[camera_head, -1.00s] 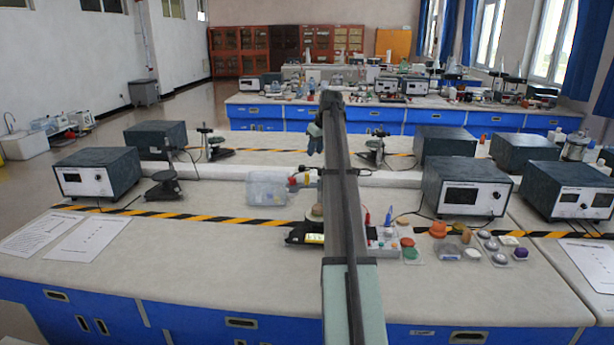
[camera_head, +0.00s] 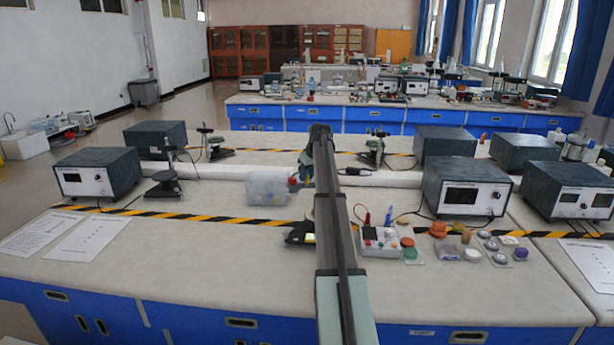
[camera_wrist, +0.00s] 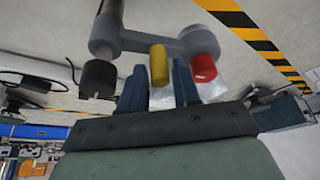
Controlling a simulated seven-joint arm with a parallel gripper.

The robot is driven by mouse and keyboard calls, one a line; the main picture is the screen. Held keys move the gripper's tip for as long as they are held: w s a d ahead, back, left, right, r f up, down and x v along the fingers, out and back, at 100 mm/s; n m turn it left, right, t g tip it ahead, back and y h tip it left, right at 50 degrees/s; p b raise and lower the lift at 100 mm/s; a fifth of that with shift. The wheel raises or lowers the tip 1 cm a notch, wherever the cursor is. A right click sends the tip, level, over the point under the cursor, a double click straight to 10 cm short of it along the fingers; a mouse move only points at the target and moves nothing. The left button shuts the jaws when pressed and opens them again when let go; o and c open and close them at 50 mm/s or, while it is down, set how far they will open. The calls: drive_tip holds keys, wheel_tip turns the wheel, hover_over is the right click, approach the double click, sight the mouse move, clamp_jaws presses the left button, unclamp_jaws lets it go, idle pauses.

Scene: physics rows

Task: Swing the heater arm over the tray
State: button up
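In the wrist view, a grey arm-like piece (camera_wrist: 130,42), taken as the heater arm, carries a black knob, a yellow peg (camera_wrist: 158,66) and a red-tipped end (camera_wrist: 202,68). My gripper (camera_wrist: 160,82) has its two blue-grey fingers apart on either side of the yellow peg, with a small gap showing at the right. In the head view, my gripper (camera_head: 305,168) is at the back of the near bench, and a red end (camera_head: 292,182) shows beside it. My arm hides most of this piece. I cannot make out the tray for certain.
A clear plastic box (camera_head: 267,188) stands just left of my gripper. A black device (camera_head: 299,234) is partly hidden behind my arm. The front left bench is free apart from papers (camera_head: 85,243).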

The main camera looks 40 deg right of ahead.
drive_tip(key=shift+f, duration=0.2)
drive_tip(key=shift+c, duration=0.5)
clamp_jaws()
